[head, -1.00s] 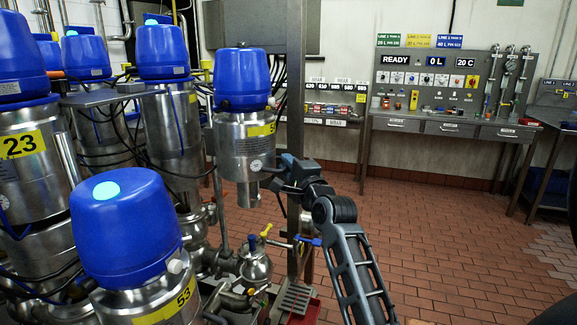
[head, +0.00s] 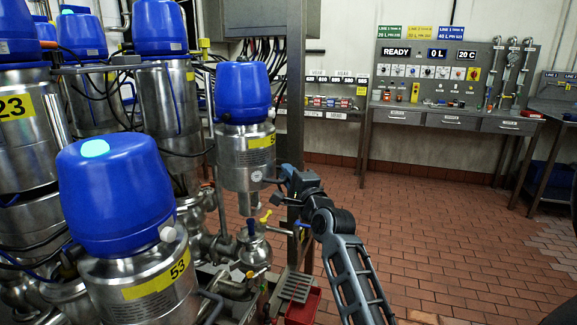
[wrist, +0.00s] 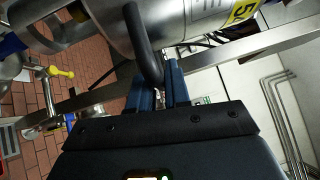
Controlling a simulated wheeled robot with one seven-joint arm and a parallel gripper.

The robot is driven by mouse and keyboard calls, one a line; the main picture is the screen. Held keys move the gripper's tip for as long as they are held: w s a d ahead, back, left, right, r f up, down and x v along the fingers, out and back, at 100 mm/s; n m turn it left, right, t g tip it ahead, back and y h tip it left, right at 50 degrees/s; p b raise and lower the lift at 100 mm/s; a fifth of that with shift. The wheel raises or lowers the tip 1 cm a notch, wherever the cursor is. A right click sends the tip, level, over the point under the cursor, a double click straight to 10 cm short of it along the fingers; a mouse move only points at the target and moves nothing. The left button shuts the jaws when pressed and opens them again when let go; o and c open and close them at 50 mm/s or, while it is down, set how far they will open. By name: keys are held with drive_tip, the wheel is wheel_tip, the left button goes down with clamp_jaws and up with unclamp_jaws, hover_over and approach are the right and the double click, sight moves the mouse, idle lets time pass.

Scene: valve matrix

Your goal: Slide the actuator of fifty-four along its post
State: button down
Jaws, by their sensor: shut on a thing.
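The actuator of fifty-four (head: 247,155) is a steel cylinder with a blue domed cap and a yellow label, of which I read only the "5". It stands upright above a steel valve body (head: 254,250), with its narrow lower end close over that body. My gripper (head: 283,176) is at its right side. In the wrist view my blue fingers (wrist: 158,88) are shut on a black curved handle (wrist: 143,45) beside the steel cylinder (wrist: 185,20). The post itself I cannot make out clearly.
Actuator 53 (head: 113,185) stands close at the front left, with more blue-capped units behind it. A steel upright (head: 297,100) rises just behind my gripper. A red bin (head: 303,306) is on the floor below. The tiled floor (head: 430,220) to the right is clear.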

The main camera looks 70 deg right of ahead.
wheel_tip(320, 180, down, 9)
drive_tip(key=b, duration=0.5)
drive_tip(key=shift+f, duration=0.25)
drive_tip(key=c, duration=1.3)
unclamp_jaws()
drive_tip(key=shift+c, duration=0.2)
drive_tip(key=shift+o, duration=0.7)
drive_tip(key=shift+a, duration=0.1)
drive_tip(key=r+v, duration=0.1)
drive_tip(key=v, duration=0.6)
drive_tip(key=shift+s+a+f, duration=0.2)
drive_tip(key=shift+s+f, duration=0.15)
drive_tip(key=shift+f, duration=0.05)
